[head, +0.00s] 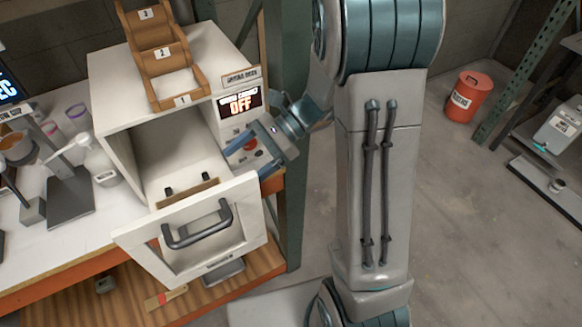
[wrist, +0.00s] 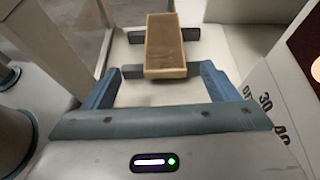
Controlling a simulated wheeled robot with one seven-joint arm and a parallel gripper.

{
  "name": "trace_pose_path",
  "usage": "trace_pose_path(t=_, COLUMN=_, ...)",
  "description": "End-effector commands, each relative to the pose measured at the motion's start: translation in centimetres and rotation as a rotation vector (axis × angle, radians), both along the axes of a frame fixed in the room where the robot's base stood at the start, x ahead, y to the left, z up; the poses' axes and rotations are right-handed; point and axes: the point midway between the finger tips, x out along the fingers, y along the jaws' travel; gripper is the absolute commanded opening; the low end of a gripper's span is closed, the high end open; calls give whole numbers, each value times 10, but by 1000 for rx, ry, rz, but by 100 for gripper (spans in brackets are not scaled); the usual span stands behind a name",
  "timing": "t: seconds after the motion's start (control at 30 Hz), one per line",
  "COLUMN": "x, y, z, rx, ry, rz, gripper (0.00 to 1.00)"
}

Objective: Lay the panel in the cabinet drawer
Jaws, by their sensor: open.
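The panel is a brown slab with a lighter tan edge. In the wrist view the panel (wrist: 165,50) lies across two dark supports (wrist: 133,72) inside the drawer. In the head view only a strip of the panel (head: 184,194) shows behind the drawer front. The cabinet drawer (head: 140,246) is pulled open from the white cabinet (head: 118,135). My gripper (head: 246,156) is beside the cabinet's control face in the head view. In the wrist view my gripper (wrist: 161,72) has its blue fingers apart, one to each side of the panel's near end, with nothing between them.
A dark handle (head: 197,227) sticks out from the drawer front. A stepped wooden rack (head: 160,55) stands on the cabinet.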

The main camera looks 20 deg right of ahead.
Motion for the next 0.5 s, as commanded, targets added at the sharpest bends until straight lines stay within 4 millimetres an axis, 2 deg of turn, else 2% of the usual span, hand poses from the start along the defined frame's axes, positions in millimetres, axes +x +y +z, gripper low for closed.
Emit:
trace_pose_path(t=0.27, x=-51, y=-18, z=13, rx=-216, ry=-314, rz=254, gripper=80)
trace_pose_path(t=0.5, x=-87, y=-55, z=19, rx=-486, ry=-686, rz=564, gripper=80)
